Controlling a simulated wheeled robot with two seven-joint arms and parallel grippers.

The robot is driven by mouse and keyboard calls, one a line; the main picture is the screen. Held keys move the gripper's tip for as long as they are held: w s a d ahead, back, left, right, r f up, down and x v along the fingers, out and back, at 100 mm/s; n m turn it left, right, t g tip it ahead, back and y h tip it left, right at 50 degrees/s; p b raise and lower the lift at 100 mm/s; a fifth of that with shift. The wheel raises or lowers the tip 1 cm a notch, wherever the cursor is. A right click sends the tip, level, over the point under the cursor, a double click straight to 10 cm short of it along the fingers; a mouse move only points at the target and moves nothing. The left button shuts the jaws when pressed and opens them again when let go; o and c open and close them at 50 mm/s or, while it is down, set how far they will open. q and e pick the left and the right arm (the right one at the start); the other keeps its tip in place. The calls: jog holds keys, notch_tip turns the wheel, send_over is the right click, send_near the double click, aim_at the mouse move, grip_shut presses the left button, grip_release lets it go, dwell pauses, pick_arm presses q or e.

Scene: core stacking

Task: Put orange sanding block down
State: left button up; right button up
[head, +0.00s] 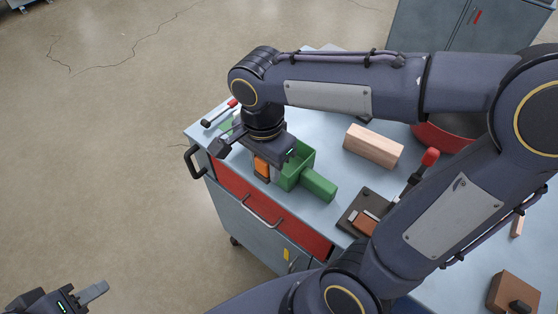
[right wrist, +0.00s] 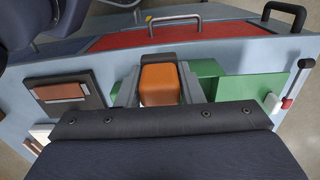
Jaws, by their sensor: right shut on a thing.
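The orange sanding block (head: 262,167) is between the fingers of my right gripper (head: 266,157), over the left end of the cart top, near its front edge. In the right wrist view the orange block (right wrist: 159,84), with a dark far end, sits between the two grey fingers of the gripper (right wrist: 158,92), which is shut on it. I cannot tell whether the block's underside touches the worktop. My left gripper (head: 88,294) is at the bottom left, over the floor and away from the cart; only one finger shows clearly.
A wooden block (head: 373,146), a dark tray (head: 357,213) and a red-handled tool (head: 232,103) lie around. A red drawer (head: 290,222) is below the front edge.

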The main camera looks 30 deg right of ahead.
jog(key=w+d+f+p, duration=0.1)
jog(key=w+d+f, duration=0.6)
jog(key=d, duration=0.1)
jog(key=shift+w+f+p, duration=0.3)
jog(key=shift+f, duration=0.1)
jog(key=f, duration=0.3)
jog(key=shift+w+d+f, duration=0.25)
jog(key=shift+w+d, duration=0.15)
jog(key=shift+f, duration=0.4)
